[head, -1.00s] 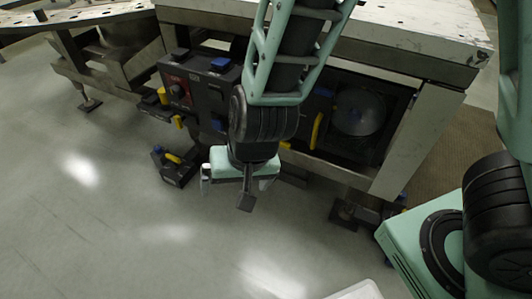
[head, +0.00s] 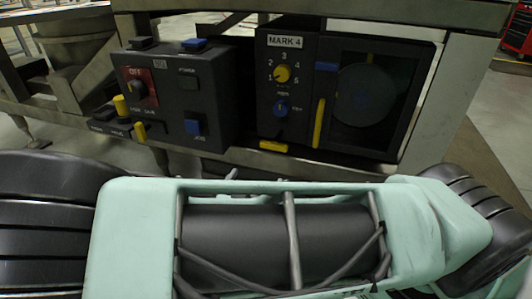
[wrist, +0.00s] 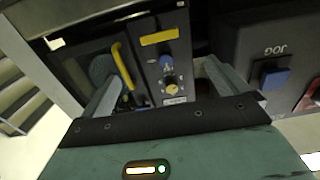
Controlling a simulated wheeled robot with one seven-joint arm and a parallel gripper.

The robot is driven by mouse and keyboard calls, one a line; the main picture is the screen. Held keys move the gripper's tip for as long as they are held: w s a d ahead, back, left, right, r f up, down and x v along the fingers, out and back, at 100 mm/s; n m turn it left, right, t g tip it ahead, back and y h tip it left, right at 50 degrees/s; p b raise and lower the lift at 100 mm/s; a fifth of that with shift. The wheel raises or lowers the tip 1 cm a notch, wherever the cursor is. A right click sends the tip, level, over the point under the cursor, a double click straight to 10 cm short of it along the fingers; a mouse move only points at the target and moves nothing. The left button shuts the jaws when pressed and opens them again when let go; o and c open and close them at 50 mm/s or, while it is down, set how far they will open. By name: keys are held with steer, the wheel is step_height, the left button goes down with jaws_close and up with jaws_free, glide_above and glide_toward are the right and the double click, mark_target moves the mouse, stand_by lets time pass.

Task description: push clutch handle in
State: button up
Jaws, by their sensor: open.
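No label I can read marks the clutch handle. In the head view, yellow levers (head: 121,106) stand upright at the lower left of the OFF/POWER/JOG box (head: 190,100). A yellow bar (head: 274,147) sits at the foot of the MARK 4 panel (head: 262,112), and a tall yellow handle (head: 319,122) stands beside the dark window. The bar shows upside down in the wrist view (wrist: 160,37), with the tall handle (wrist: 122,65) to its left. My gripper (wrist: 164,72) is open and empty, its fingers spread before the MARK 4 panel. Contact cannot be told.
A blue JOG button (wrist: 272,78) lies right of my gripper in the wrist view. The round dark window (head: 365,95) is at the panel's right. A metal table edge (head: 330,12) overhangs the panels.

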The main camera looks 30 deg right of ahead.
steer(key=b, duration=0.5)
glide_toward(277, 137)
steer(key=x, duration=0.5)
steer(key=shift+f, duration=0.15)
steer(key=shift+w+d, duration=0.35)
steer(key=shift+d, duration=0.2)
steer(key=c, duration=1.4)
steer(key=shift+x, duration=1.9)
steer(key=o, duration=1.4)
